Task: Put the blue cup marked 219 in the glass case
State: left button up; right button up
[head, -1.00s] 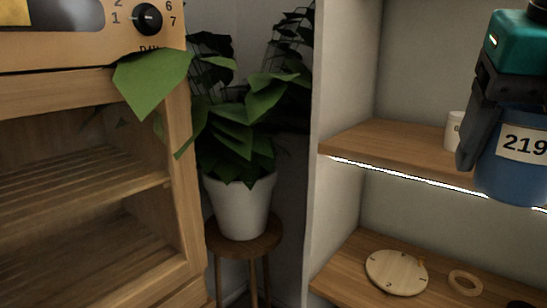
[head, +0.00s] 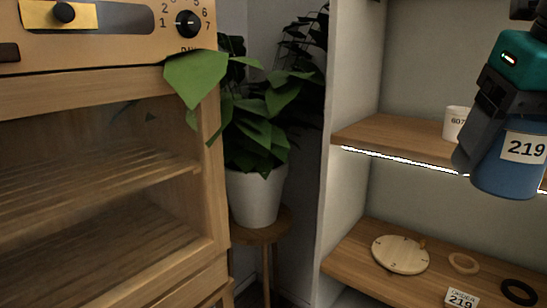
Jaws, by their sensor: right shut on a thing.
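My right gripper (head: 484,128) is at the right, with a teal body and dark fingers. It is shut on the blue cup (head: 500,177), which has a white label reading 219. The cup is held tilted in front of the lit upper shelf (head: 385,140). One finger shows on the cup's left side; the other is hidden. My left gripper is not in view. At the left stands a wooden cabinet (head: 211,150) with slatted shelves and a dial. I cannot tell for certain whether this cabinet or the pale shelf unit (head: 349,130) is the glass case.
A white cup (head: 455,122) marked 607 stands on the upper shelf behind my gripper. The lower shelf holds a wooden disc (head: 400,255), a wooden ring (head: 464,263), a black ring (head: 519,292) and a card (head: 461,299). A potted plant (head: 256,195) on a stool stands between the units.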

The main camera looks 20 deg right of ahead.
jog(key=w+d+f+n+g+y, duration=0.1)
jog(key=w+f+n+y, duration=0.5)
jog(key=w+f+n, duration=0.8)
jog(key=w+a+f+n+g+h+p, duration=0.1)
jog(key=w+a+f+n+g+h, duration=0.1)
jog(key=a+f+n, duration=0.5)
jog(key=w+a+f+n+g+h+p, duration=0.1)
jog(key=a+f+n+g, duration=0.4)
jog(key=n, duration=1.5)
jog(key=w+a+f+h, duration=0.1)
jog(key=a+f, duration=0.1)
jog(key=a, duration=0.2)
jog(key=shift+n, duration=0.3)
jog(key=shift+w, duration=0.1)
jog(key=shift+g, duration=0.3)
